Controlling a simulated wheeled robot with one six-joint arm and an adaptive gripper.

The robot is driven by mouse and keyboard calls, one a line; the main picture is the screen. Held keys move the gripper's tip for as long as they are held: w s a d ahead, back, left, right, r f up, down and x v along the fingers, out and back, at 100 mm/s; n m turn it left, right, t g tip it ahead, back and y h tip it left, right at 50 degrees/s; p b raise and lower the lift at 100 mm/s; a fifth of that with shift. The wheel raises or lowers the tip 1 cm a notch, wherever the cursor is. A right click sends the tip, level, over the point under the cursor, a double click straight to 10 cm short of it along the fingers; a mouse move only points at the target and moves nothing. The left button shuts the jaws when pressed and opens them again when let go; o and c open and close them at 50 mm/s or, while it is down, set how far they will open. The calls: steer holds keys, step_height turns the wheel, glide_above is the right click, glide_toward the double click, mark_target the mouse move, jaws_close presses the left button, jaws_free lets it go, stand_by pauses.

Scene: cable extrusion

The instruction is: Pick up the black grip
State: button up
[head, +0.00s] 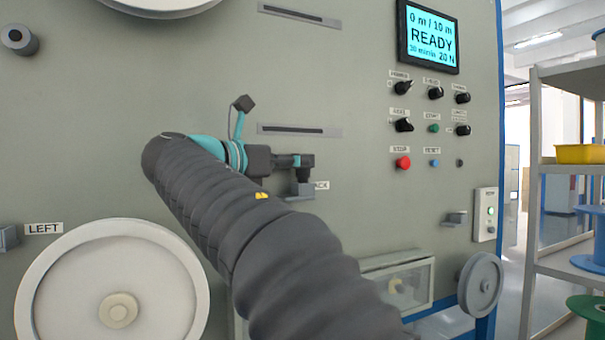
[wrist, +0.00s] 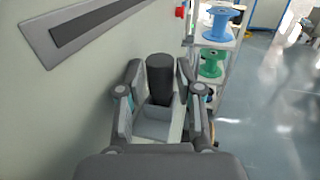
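The black grip (wrist: 160,78) is a short dark cylinder standing upright in a grey holder (wrist: 153,127) on the machine's wall. In the wrist view it stands between the two fingers of my gripper (wrist: 158,88), with a narrow gap on each side, so the gripper looks open around it. In the head view my gripper (head: 300,160) reaches right along the panel, its fingers at the grip (head: 303,175) just above the holder (head: 300,194). The label beside the holder is partly hidden, and so is the grip's lower end.
The panel (head: 90,130) is close beside my gripper, with a slotted plate (head: 300,130) just above it. Knobs and a red stop button (head: 403,162) are to the right. A large pale wheel (head: 112,285) is lower left. Shelves with spools (head: 590,235) stand beyond the machine.

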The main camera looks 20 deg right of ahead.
steer(key=shift+c, duration=0.2)
jaws_close()
steer(key=shift+r, duration=0.15)
steer(key=shift+r+p, duration=0.35)
steer(key=shift+r, duration=0.25)
steer(key=s+d+r, duration=0.2)
steer(key=s+r, duration=0.7)
steer(key=s, duration=0.2)
steer(key=shift+s+r+p, duration=0.25)
steer(key=shift+r+p, duration=0.05)
